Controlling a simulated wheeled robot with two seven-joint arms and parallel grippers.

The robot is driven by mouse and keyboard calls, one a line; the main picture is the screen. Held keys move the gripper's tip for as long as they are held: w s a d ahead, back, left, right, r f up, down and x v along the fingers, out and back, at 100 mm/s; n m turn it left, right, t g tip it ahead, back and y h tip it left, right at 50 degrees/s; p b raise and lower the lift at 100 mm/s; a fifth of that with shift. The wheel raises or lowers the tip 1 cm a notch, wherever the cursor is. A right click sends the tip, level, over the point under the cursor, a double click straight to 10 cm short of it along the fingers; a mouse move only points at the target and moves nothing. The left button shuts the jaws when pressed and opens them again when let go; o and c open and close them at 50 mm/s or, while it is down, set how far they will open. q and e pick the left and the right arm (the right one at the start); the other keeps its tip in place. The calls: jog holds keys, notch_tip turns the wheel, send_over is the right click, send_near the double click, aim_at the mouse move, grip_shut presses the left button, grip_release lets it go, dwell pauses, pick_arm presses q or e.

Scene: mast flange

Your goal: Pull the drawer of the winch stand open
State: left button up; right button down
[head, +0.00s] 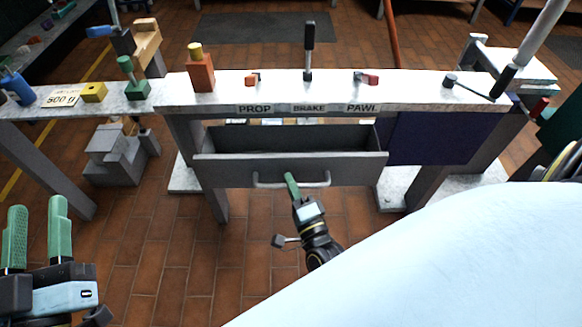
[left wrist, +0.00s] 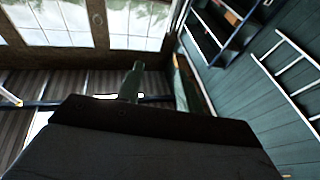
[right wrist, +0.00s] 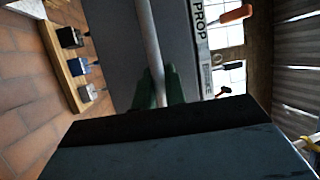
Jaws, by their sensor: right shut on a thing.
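The grey drawer (head: 220,172) of the winch stand (head: 430,92) is pulled out under the stand's white top, and its inside shows in the head view. Its bar handle (head: 318,181) runs across the front. My right gripper (head: 291,184) is shut on the handle near its middle. In the right wrist view the handle bar (right wrist: 150,45) runs between the green fingers (right wrist: 157,88). My left gripper (head: 37,238) is at the lower left of the head view, away from the stand, its green fingers apart and nothing between them.
On the stand top are a red-orange block (head: 201,73), the black brake lever (head: 308,50) and a crank (head: 480,88). A side bench at left holds a blue bottle (head: 16,86) and a yellow block (head: 93,92). A large pale blue surface (head: 460,260) fills the lower right.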

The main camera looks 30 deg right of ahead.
jog(key=c, duration=1.5)
grip_release()
jog(key=shift+o, duration=0.2)
jog(key=shift+s, duration=0.1)
